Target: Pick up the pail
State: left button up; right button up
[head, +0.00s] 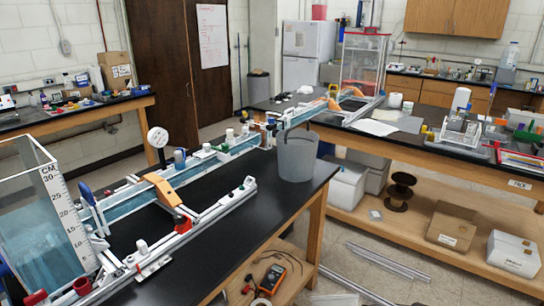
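The pail (297,157) is a grey, translucent, open-topped bucket. It stands upright on the black bench top (268,208), near the right edge of the bench and close to the end of a long flume. Its inside is only partly visible over the rim. Neither of my grippers shows in the head view, and nothing is touching the pail from above.
A flume with white rails and an orange clamp (163,190) runs along the bench left of the pail. A clear tank (45,225) stands at the lower left. White boxes (344,186) sit on a low shelf right of the pail. Bench surface in front of the pail is clear.

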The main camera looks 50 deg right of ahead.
aim_at(297, 148)
jog(key=z, duration=1.65)
jog(key=l, duration=0.8)
jog(key=k+l+u, duration=0.1)
jog(key=l, duration=1.45)
jog(key=i+l, duration=0.15)
jog(key=l, duration=0.2)
jog(key=i+l+u, duration=0.1)
jog(key=l, duration=0.3)
jog(key=i+l, duration=0.2)
jog(key=l, duration=0.15)
jog(key=i+l+u, duration=0.1)
jog(key=l, duration=0.3)
jog(key=i+l, duration=0.15)
jog(key=l, duration=0.2)
jog(key=i+l+u, duration=0.1)
jog(key=l, duration=0.3)
